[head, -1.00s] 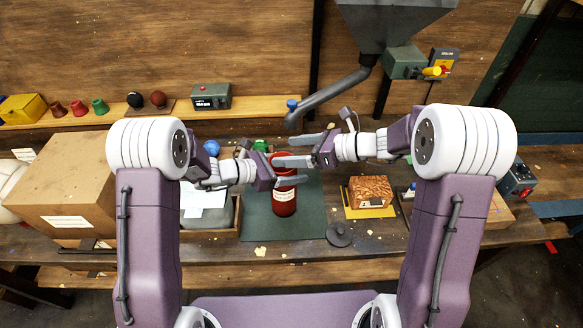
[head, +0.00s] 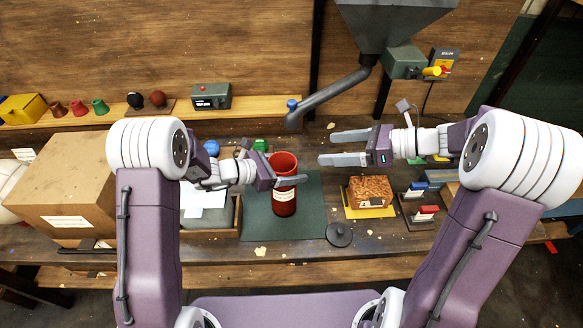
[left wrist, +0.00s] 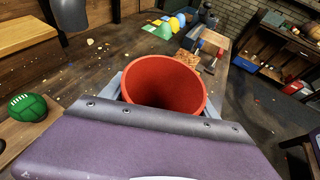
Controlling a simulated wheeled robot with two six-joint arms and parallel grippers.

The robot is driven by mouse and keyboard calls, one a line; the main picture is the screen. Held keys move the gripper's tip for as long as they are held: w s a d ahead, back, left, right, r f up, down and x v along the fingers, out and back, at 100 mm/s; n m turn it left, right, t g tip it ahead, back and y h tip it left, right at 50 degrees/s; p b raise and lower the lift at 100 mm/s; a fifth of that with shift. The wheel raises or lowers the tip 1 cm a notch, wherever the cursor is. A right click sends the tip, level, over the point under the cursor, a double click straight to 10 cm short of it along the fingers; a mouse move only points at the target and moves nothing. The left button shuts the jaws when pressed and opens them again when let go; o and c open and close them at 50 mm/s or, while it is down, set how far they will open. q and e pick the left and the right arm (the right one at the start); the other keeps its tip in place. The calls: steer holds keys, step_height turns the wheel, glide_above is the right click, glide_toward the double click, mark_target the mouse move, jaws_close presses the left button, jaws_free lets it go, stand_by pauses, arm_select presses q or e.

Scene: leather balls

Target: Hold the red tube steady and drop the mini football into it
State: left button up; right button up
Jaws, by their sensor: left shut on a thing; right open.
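The red tube (head: 285,203) stands upright on the dark green mat (head: 257,222). My left gripper (head: 288,182) is shut on its side; in the left wrist view its fingers flank the red tube (left wrist: 165,80). The tube's mouth is open and its inside is dark, so I cannot tell whether anything lies in it. A green ball with white lacing (left wrist: 27,107) sits on the wood in the left wrist view; I cannot tell if it is the mini football. My right gripper (head: 342,148) is open and empty, to the right of the tube's mouth and apart from it.
A brown block (head: 370,190) on a yellow pad and a dark round lid (head: 339,235) lie right of the mat. A cardboard box (head: 62,185) stands at the left. A grey hopper's spout (head: 330,97) hangs behind the tube.

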arm_select(q)
steer(key=o, duration=2)
steer(key=v, duration=1.2)
